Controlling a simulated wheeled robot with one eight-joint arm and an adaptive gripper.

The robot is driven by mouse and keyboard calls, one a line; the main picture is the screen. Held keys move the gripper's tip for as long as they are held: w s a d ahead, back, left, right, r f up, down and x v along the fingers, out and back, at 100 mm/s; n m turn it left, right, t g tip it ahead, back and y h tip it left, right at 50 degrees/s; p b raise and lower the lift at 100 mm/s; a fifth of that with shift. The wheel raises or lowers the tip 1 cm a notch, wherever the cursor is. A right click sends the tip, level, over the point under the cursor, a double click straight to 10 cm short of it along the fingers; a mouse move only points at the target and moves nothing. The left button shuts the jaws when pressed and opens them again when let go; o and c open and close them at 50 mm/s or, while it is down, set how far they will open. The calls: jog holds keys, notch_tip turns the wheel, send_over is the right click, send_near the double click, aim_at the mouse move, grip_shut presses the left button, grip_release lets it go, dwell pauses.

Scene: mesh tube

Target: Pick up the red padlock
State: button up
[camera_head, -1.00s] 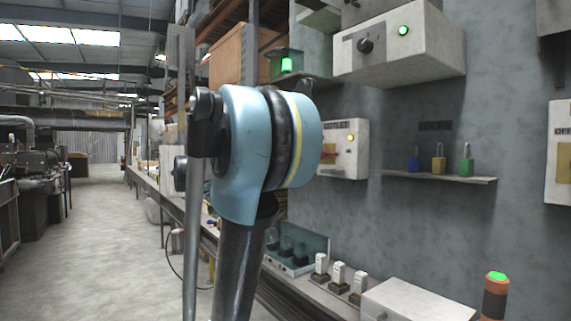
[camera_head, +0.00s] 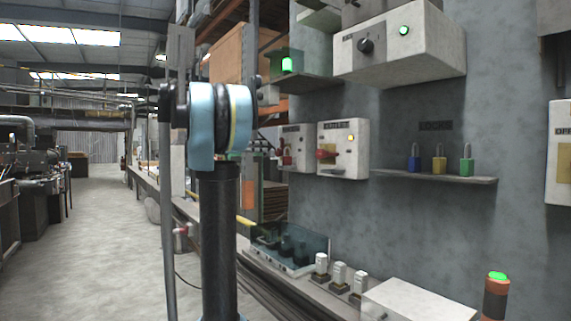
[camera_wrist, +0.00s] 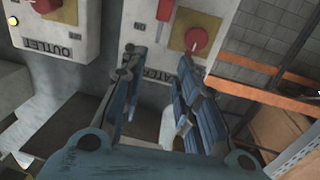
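The wrist view is upside down. The OUTLET box (camera_wrist: 62,45) is beside the WATER box, each with a red knob. In the head view, the wall shelf (camera_head: 440,178) juts out, a control box (camera_head: 405,50) hangs above, and a bench with a clear case (camera_head: 290,245) stands below.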

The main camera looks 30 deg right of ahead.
aim_at(287, 148)
jog(key=shift+s+d+f, duration=0.1)
jog(key=shift+s+d, duration=0.05)
jog(key=shift+d, duration=2.1)
jog(key=shift+s+d, duration=0.1)
jog(key=shift+d, duration=2.15)
jog(key=shift+s+d+f, duration=0.1)
jog(key=shift+s+d, duration=0.05)
jog(key=shift+d, duration=2.1)
grip_shut()
